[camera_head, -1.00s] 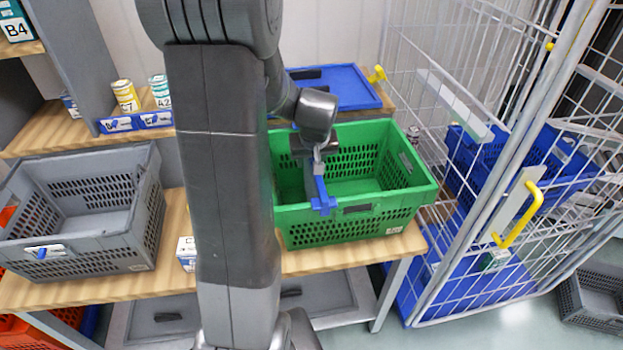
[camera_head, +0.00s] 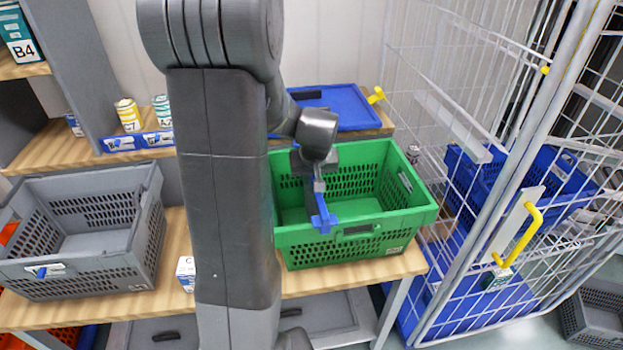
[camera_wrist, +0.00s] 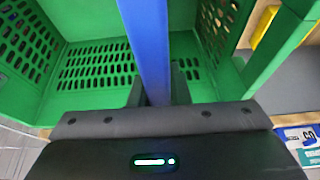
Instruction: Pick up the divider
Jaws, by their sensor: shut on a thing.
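The divider is a blue strip (camera_wrist: 147,45) between my gripper's fingers (camera_wrist: 157,92) in the wrist view. In the head view the blue divider (camera_head: 321,212) hangs at the near rim of the green tote (camera_head: 385,222), below my gripper (camera_head: 319,184). My gripper is shut on it. I cannot tell whether the divider still touches the rim. The green tote stands on the wooden table and looks empty inside. My arm hides the tote's left side.
A grey tote (camera_head: 75,277) stands on the table at left. A small white box (camera_head: 186,272) sits beside my arm. A blue lid or tray (camera_head: 345,108) lies behind the green tote. A white wire cage (camera_head: 500,200) with a yellow handle (camera_head: 522,235) stands close at right.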

